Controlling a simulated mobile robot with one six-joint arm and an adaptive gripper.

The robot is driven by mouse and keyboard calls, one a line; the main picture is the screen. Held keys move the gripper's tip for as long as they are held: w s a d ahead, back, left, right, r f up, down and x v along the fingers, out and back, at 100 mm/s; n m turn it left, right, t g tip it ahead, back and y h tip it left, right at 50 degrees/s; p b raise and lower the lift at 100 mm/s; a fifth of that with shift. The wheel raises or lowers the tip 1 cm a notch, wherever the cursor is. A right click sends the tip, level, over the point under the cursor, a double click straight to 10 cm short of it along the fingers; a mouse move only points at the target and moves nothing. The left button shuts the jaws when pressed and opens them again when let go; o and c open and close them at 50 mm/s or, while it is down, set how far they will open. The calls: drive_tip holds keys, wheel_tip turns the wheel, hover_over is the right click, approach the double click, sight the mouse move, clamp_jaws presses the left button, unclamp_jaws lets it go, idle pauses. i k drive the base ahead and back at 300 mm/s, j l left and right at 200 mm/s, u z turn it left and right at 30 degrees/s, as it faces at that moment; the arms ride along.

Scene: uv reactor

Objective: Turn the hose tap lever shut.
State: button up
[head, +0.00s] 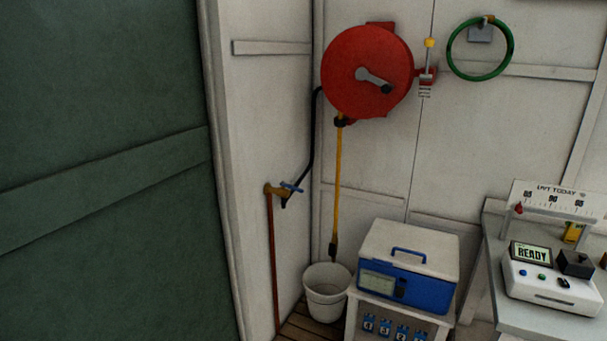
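The hose tap (273,190) is a brass fitting on the white wall near the corner, atop a thin reddish-brown pipe (271,260). Its blue lever (291,187) points out to the right, roughly level; whether it is open or shut I cannot tell. A black hose (314,150) runs from the tap up to a red hose reel (366,72) with a grey crank. A yellow hose (338,180) hangs from the reel, its dark nozzle above a white bucket (327,292). My gripper is not in view.
A blue and white box (407,265) stands on a small white stand right of the bucket. A bench (550,325) at the right holds a device reading READY (550,288). A green door or panel (100,170) fills the left. A green hoop (480,77) hangs high.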

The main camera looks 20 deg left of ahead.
sight(283, 184)
drive_tip(key=i+j, duration=0.15)
drive_tip(key=j, duration=0.25)
drive_tip(key=i+j+u, duration=0.15)
drive_tip(key=j, duration=0.3)
drive_tip(key=i+j, duration=0.15)
drive_tip(key=j, duration=0.25)
drive_tip(key=i+j+u, duration=0.1)
drive_tip(key=j, duration=0.3)
drive_tip(key=i+j+u, duration=0.1)
drive_tip(key=j, duration=0.3)
drive_tip(key=i+l, duration=0.1)
drive_tip(key=i, duration=0.5)
drive_tip(key=i+l+u, duration=0.1)
drive_tip(key=i, duration=0.55)
